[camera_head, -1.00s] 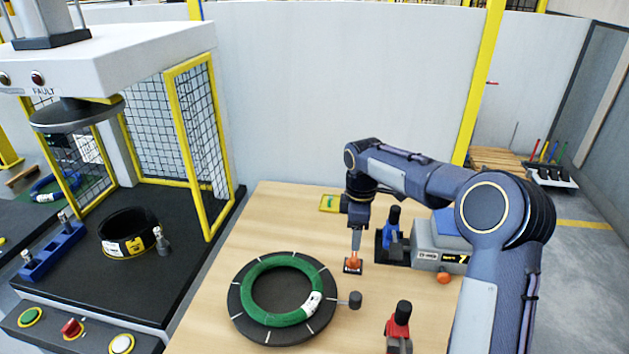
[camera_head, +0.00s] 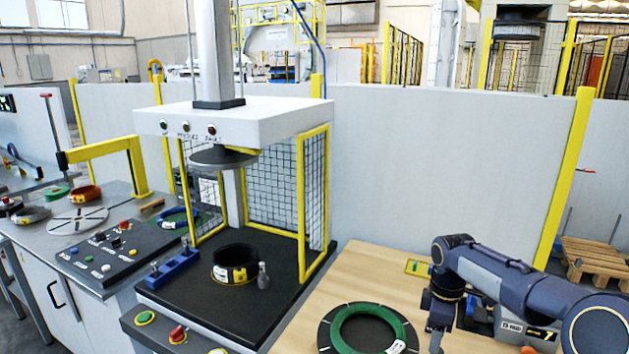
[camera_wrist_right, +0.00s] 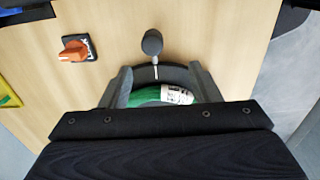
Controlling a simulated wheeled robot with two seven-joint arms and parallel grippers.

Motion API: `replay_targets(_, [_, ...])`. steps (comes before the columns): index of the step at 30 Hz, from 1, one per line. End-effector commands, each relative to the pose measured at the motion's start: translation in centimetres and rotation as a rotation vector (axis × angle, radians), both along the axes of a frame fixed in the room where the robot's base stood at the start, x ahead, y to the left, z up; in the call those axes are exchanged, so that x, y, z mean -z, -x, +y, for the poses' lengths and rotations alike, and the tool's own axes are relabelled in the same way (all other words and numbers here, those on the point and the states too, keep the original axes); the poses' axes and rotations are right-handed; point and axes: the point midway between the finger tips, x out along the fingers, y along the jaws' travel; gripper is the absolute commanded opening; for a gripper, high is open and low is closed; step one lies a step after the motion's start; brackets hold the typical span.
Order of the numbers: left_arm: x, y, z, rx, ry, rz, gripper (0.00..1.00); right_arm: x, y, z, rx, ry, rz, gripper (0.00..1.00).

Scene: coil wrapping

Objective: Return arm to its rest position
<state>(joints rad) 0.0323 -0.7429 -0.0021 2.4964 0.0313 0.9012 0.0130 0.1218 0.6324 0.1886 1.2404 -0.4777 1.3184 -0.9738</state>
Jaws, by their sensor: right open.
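My right arm comes in at the lower right of the head view. Its gripper (camera_head: 436,344) points down over the wooden table (camera_head: 365,276), and its tips are cut off by the bottom edge. In the right wrist view the two fingers (camera_wrist_right: 160,78) are apart, with nothing held between them. The green coil (camera_head: 345,318) lies on a black round plate (camera_head: 327,332), left of the gripper in the head view. Part of the coil with its white label (camera_wrist_right: 177,95) shows beyond the wrist's dark housing. My left gripper is not in view.
A press (camera_head: 240,113) with yellow mesh guards stands left of the table, a black coil (camera_head: 234,256) on its bed. A dark knob (camera_wrist_right: 152,43) and an orange switch (camera_wrist_right: 74,50) are near the right gripper. A grey wall (camera_head: 430,170) stands behind the table.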

Motion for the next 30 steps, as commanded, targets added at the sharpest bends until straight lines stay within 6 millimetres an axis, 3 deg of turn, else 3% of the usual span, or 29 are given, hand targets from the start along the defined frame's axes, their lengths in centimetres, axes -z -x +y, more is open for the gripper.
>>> replay_targets(10, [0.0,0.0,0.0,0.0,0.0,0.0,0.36,-2.3,2.3,0.0,0.085,-0.019,-0.037,0.56])
replay_targets(17, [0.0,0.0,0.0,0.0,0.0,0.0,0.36,-4.7,5.4,0.0,0.197,-0.051,-0.078,0.56])
replay_targets(23, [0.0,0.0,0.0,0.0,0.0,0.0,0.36,-7.2,10.1,0.3,0.36,-0.106,-0.129,0.56])
replay_targets(26, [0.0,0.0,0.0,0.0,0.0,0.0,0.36,-8.3,13.7,0.7,0.482,-0.154,-0.161,0.56])
replay_targets(30, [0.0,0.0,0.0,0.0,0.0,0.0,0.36,-8.9,20.2,1.7,0.713,-0.264,-0.207,0.56])
